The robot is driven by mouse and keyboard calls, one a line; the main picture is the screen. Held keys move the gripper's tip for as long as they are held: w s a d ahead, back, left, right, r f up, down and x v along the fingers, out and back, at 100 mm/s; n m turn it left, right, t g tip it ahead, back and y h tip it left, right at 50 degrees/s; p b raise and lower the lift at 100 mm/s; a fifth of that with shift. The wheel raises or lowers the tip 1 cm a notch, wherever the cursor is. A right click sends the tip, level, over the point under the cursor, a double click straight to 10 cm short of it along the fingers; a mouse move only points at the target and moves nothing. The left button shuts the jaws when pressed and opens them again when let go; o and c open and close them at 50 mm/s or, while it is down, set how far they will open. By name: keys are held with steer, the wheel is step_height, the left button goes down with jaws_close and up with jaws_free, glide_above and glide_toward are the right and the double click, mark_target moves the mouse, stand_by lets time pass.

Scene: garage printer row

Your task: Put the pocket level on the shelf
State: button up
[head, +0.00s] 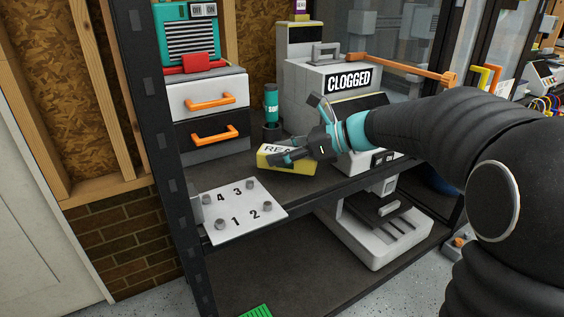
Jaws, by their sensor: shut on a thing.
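My gripper (296,153) is low over the middle of the upper shelf board (330,180), its dark fingers shut at a yellow block (272,160). The block has a white label reading "REA"; the fingers cover the rest of the label and part of the block. The block is at or just above the board; I cannot tell whether it touches. No other object can be clearly made out as the pocket level, and I cannot confirm from its look that the block is the level.
A white plate (225,222) with numbered pegs lies at the board's front left. Behind stand a drawer unit (207,127), a teal bottle (271,103) in a dark holder, and a grey machine marked "CLOGGED" (310,85). A dark post (165,130) rises at left. A white machine (385,235) sits below.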

mark_target(307, 166)
steer(key=shift+f, duration=1.2)
steer(key=shift+f, duration=0.1)
steer(key=o, duration=1.3)
steer(key=shift+o, duration=0.2)
steer(key=shift+d+r, duration=0.25)
steer(key=v, duration=0.7)
